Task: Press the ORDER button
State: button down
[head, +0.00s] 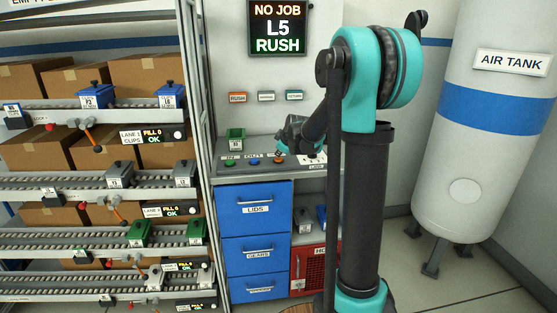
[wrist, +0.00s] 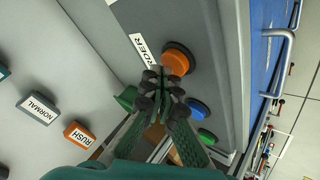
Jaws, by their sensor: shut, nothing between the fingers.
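The orange ORDER button (wrist: 178,58) is a round button on the grey sloped console, beside a white label of which "RDER" can be read. It also shows in the head view (head: 280,161), at the right of the button row. My gripper (wrist: 162,84) is shut and empty. In the wrist view its fingertips lie just below and left of the orange button, overlapping its edge. I cannot tell whether they touch it. In the head view my gripper (head: 279,151) is small, just above the orange button, and hides its label.
A blue button (wrist: 197,108) and a green button (wrist: 207,137) share the console. RUSH (wrist: 78,135) and NORMAL (wrist: 38,108) buttons are on the wall. A screen (head: 277,27) reads "NO JOB L5 RUSH".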

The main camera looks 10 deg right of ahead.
aim_at(279, 159)
jog(key=shift+f, duration=0.45)
dwell(0.4)
jog(key=shift+r, duration=0.9)
jog(key=shift+r, duration=0.1)
jog(key=shift+r, duration=2.4)
jog(key=shift+s, duration=0.1)
